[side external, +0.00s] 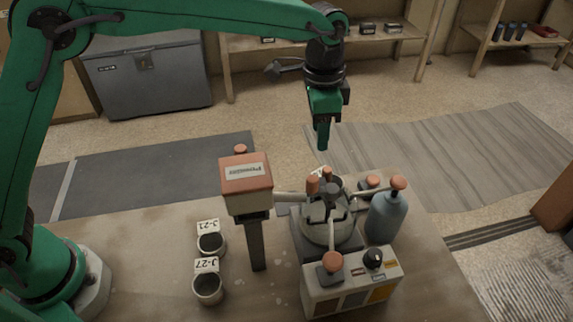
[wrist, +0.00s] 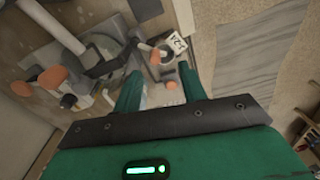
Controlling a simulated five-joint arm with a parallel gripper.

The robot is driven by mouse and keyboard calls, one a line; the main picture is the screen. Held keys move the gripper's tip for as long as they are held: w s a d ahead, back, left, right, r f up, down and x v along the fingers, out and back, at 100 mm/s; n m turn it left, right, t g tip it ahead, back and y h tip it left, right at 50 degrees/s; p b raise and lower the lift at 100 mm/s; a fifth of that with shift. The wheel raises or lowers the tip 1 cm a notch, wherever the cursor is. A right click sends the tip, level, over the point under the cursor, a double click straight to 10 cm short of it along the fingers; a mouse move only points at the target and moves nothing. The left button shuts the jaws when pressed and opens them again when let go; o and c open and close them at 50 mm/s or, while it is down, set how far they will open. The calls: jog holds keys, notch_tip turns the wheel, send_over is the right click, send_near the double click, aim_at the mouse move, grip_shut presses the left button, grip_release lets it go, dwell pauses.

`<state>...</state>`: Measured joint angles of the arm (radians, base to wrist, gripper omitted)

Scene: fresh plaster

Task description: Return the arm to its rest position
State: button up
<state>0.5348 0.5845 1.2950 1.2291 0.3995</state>
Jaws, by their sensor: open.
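My gripper (side external: 323,135) hangs from my green arm above the back of the bench, over the machine, with its fingers pointing down. In the wrist view my gripper's two green fingers (wrist: 160,95) stand apart with nothing held between them. Below is a grey round machine (side external: 328,220) with orange-knobbed levers; it also shows in the wrist view (wrist: 85,55). The gripper is clear of it and touches nothing that I can see.
A post with an orange-topped box (side external: 247,185) stands left of the machine. Two labelled cups (side external: 208,287) (side external: 211,244) sit further left. A blue-grey bottle (side external: 387,216) stands at the right, and a control box (side external: 352,282) with knobs is in front. The air above is open.

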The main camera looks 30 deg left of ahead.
jog(key=s+a+r+n+t, duration=0.1)
jog(key=s+a+r+n, duration=0.3)
jog(key=a, duration=0.5)
jog(key=s+a+r+n+t, duration=0.2)
jog(key=s+a+r, duration=0.4)
jog(key=a, duration=0.3)
jog(key=s+a+f+n+t, duration=0.1)
jog(key=s+a+n, duration=0.1)
jog(key=s+a, duration=0.3)
jog(key=s+a+f+n+t, duration=0.1)
jog(key=s+a, duration=0.4)
jog(key=s, duration=0.5)
jog(key=shift+f+n, duration=0.6)
jog(key=shift+n, duration=0.3)
